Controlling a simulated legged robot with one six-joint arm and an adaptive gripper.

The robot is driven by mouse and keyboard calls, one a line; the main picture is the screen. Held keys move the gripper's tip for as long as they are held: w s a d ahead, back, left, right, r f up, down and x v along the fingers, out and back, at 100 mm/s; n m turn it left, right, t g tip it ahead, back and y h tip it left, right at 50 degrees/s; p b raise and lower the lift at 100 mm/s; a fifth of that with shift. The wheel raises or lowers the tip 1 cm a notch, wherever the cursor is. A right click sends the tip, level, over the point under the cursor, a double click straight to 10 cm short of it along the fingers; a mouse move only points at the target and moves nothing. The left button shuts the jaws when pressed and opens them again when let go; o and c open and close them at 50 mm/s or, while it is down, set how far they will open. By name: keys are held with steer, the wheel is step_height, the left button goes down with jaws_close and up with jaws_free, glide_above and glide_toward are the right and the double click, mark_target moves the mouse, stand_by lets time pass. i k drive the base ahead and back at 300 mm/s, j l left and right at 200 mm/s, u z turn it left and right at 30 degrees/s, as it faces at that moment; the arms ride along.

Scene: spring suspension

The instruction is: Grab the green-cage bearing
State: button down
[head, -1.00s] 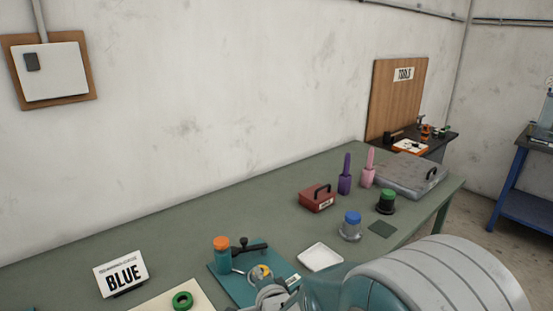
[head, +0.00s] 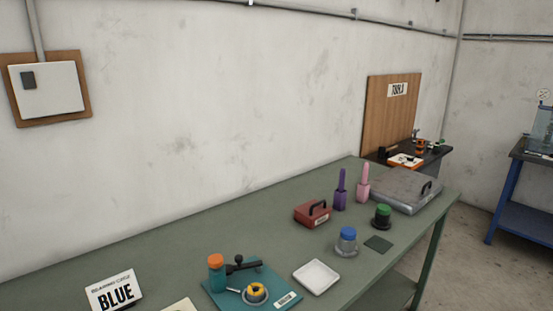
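The green-cage bearing does not show in the head view now. Only the top edge of a cream sheet (head: 180,305) shows at the bottom edge, and the part of it in view is bare. A teal board (head: 225,292) to its right carries a dark part with a yellow ring (head: 256,291), an orange-capped teal bottle (head: 216,272) and a black-knobbed lever (head: 240,263). A sign reading BLUE (head: 115,292) stands at the lower left. My gripper is not in view.
The long green table (head: 200,240) runs along the wall. A white tray (head: 316,276), a blue-topped jar (head: 346,240), a green-topped jar (head: 381,216), a red box (head: 312,212), purple (head: 341,190) and pink (head: 363,184) bottles and a grey case (head: 405,188) stand on its right half.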

mark_target(255, 291)
steer(key=i+l+u, duration=0.25)
steer(key=u, duration=0.15)
steer(key=i+l+u, duration=0.4)
steer(key=i, duration=0.05)
